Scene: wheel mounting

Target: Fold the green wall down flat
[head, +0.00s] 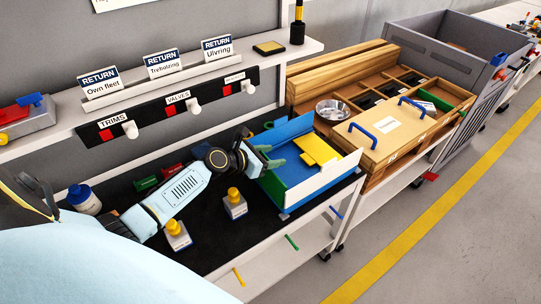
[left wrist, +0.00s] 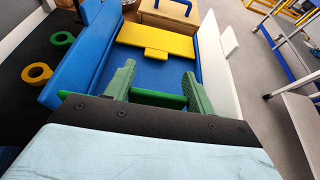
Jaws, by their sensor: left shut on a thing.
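The blue folding box (head: 288,165) lies at the right end of the black worktop. Its green wall (left wrist: 158,99) is at the near end of the box in the left wrist view, between my fingers. The green wall also shows in the head view (head: 271,186), partly hidden by my gripper. My left gripper (head: 271,158) is shut on it; its two green fingers also show in the left wrist view (left wrist: 158,90). The yellow wall (head: 316,150) lies flat over the blue floor. A white wall (head: 322,181) and a blue wall stand along the sides. My right gripper is out of view.
A wooden organiser (head: 392,150) with a blue-handled lid and a metal bowl (head: 333,109) stands just right of the box. A shelf with labelled hooks (head: 192,104) runs behind.

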